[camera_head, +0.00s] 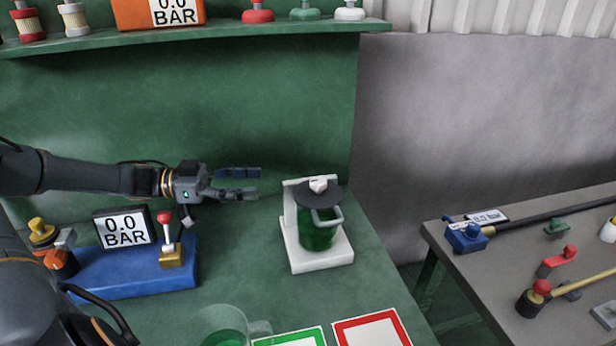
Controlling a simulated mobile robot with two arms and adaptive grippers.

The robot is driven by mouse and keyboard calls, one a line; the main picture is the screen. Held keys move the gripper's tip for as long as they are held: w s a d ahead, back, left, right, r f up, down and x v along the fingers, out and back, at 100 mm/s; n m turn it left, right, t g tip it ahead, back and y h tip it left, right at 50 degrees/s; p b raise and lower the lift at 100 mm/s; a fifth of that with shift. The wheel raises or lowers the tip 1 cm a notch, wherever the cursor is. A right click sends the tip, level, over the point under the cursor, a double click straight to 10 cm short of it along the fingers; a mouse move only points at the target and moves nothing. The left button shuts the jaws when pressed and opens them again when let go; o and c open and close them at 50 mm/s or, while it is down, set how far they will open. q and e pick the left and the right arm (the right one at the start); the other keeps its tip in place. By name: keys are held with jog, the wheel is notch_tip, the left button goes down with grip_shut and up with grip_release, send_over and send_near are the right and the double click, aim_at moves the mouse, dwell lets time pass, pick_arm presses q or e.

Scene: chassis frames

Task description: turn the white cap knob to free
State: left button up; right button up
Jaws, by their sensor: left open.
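The white cap knob (318,184) sits on top of a dark round lid (319,197). The lid covers a green jar (317,234) with a light handle on its right, standing upright on a white stand (338,252). My left gripper (258,182) reaches in from the left above the green bench. Its fingers are open and empty, pointing right, and in the picture they end a short way left of the knob, apart from it. My right gripper does not show.
A blue base (140,282) with a gauge (125,229) and a red-knobbed lever (166,232) stands at left. A clear mug (222,322) and green- and red-framed cards (372,330) lie in front. A grey table (475,275) stands at right beyond a gap.

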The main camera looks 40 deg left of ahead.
pick_arm(q)
send_near(311, 181)
jog(key=x, duration=0.3)
jog(key=p+x, duration=0.1)
jog(key=x, duration=0.4)
jog(key=shift+w+f, duration=0.15)
jog(key=shift+f, duration=0.05)
jog(key=shift+x, duration=0.85)
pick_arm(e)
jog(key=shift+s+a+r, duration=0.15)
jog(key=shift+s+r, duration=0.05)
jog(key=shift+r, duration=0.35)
pick_arm(q)
jog(key=shift+f, duration=0.1)
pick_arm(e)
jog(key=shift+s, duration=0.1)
